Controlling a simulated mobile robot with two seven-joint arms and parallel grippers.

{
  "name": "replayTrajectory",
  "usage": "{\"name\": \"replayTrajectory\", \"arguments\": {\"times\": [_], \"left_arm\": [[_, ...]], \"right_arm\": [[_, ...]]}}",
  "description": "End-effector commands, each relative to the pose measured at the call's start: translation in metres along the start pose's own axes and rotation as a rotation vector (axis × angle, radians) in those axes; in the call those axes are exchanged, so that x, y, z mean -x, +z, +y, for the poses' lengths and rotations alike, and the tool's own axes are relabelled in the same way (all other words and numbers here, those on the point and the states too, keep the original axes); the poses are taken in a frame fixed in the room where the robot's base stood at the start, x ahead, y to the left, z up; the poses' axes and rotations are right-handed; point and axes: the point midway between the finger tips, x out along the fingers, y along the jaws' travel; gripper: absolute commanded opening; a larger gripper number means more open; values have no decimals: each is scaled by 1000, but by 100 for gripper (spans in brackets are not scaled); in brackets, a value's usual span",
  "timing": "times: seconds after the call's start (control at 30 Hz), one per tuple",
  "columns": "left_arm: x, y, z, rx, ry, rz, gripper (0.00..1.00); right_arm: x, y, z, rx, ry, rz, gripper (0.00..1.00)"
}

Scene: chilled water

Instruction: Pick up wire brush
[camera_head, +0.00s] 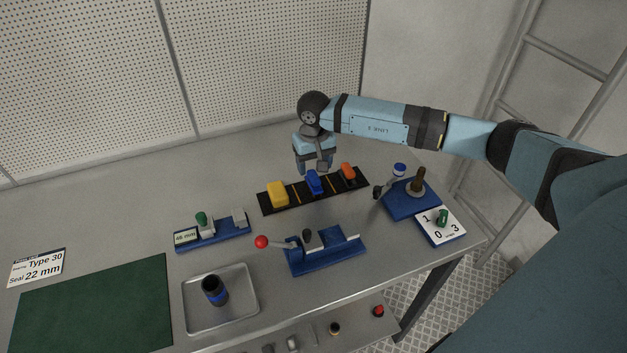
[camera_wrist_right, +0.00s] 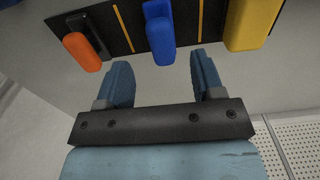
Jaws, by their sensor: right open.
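A black rack (camera_head: 284,207) with yellow dividing lines holds three handled tools. They are a yellow one (camera_head: 278,194), a blue one (camera_head: 314,182) and an orange one (camera_head: 348,172). Only the handles show clearly, so I cannot tell which is the wire brush. My right gripper (camera_head: 317,168) is open and empty just behind the rack, near the blue handle. In the right wrist view the blue handle (camera_wrist_right: 160,38) lies ahead, between the lines of the two fingers (camera_wrist_right: 162,78), apart from them. The orange handle (camera_wrist_right: 82,52) is left and the yellow (camera_wrist_right: 250,22) right. My left gripper is out of view.
In front of the rack stand a blue fixture with a red-knobbed lever (camera_head: 262,242), a blue gauge block (camera_head: 212,232) and a tray (camera_head: 252,300) with a dark cylinder (camera_head: 215,290). The table behind the rack is clear.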

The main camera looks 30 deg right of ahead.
Motion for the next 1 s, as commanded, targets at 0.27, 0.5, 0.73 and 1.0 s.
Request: {"name": "replayTrajectory", "arguments": {"times": [0.27,0.5,0.73,1.0], "left_arm": [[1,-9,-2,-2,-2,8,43],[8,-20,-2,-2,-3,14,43],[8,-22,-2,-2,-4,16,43],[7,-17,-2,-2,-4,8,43]], "right_arm": [[-17,2,-1,1,0,-2,62],[-52,8,-3,-1,0,-4,62],[-61,6,-3,1,-1,0,62],[-61,6,-2,1,-1,0,16]]}}
